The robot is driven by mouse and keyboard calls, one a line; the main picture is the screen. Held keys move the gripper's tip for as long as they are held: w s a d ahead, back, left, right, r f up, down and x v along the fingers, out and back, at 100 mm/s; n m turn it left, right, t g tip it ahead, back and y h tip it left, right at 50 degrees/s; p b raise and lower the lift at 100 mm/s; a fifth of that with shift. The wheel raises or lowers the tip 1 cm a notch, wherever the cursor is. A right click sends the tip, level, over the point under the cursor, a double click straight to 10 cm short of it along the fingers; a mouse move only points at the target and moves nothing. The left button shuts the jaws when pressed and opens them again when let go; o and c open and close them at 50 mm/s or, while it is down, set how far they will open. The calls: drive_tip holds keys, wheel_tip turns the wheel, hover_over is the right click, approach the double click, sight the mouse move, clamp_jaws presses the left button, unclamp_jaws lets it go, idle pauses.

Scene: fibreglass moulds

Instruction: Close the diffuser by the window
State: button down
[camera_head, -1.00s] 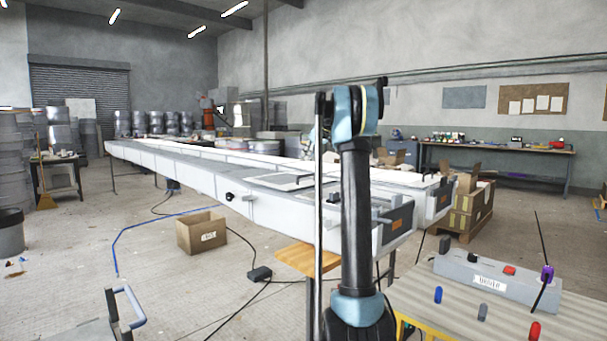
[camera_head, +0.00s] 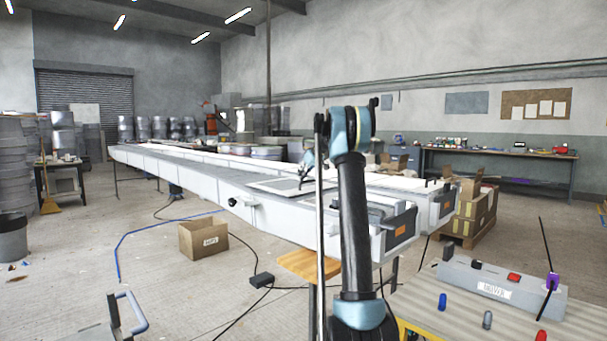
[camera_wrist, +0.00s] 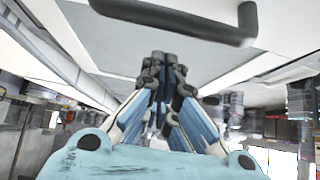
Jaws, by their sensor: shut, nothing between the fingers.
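I cannot identify a diffuser for certain, and no window is clearly in view. A pale panel with a dark edge (camera_head: 285,185) lies on top of the long white mould (camera_head: 270,217) in the head view. My gripper (camera_head: 304,180) appears small over this panel, partly behind a thin pole. In the wrist view my gripper (camera_wrist: 160,75) is shut and empty, its fingers drawn together. A dark bar handle (camera_wrist: 185,22) on a pale surface crosses the top of that view, apart from the fingertips as far as I can tell.
A cardboard box (camera_head: 203,240) and cables lie on the floor at left of the mould. A bench with a grey switch box (camera_head: 500,285) stands at front right. Cartons on a pallet (camera_head: 468,215) are behind it. Open floor lies at left.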

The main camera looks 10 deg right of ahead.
sight(306, 188)
drive_tip(key=shift+s+d+f, duration=0.15)
drive_tip(key=shift+s+d, duration=0.8)
drive_tip(key=shift+s, duration=0.3)
